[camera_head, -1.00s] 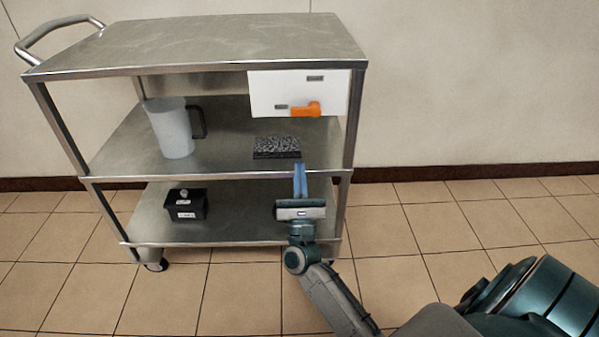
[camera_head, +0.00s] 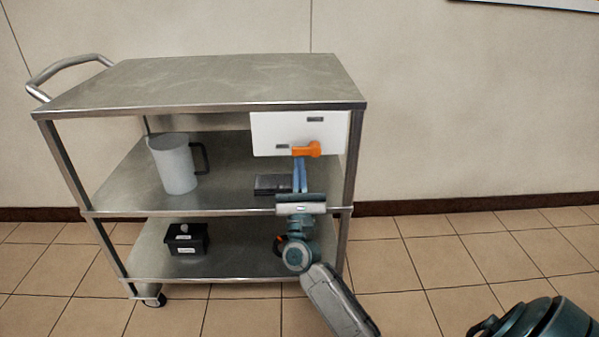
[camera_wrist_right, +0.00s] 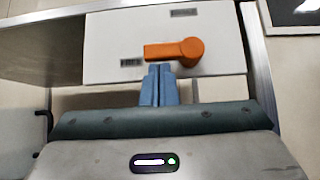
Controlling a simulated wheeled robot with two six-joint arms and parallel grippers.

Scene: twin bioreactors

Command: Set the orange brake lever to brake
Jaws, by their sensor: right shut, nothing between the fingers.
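The orange brake lever (camera_head: 308,149) is on a white panel (camera_head: 267,130) under the cart's top shelf. In the right wrist view the lever (camera_wrist_right: 174,50) has its round hub at the right and its arm pointing left, level, toward a small dark label (camera_wrist_right: 131,62). A second label (camera_wrist_right: 184,13) is above the hub. My right gripper (camera_head: 299,160) is shut and empty, its blue fingers pointing up. In the right wrist view the fingertips (camera_wrist_right: 158,67) are just below the lever's arm; I cannot tell whether they touch it. My left gripper is not in view.
A steel cart (camera_head: 210,80) carries the panel. Its middle shelf holds a whitish jug (camera_head: 174,165) and a dark flat block (camera_head: 272,184), partly behind my gripper. A black box (camera_head: 187,239) is on the bottom shelf.

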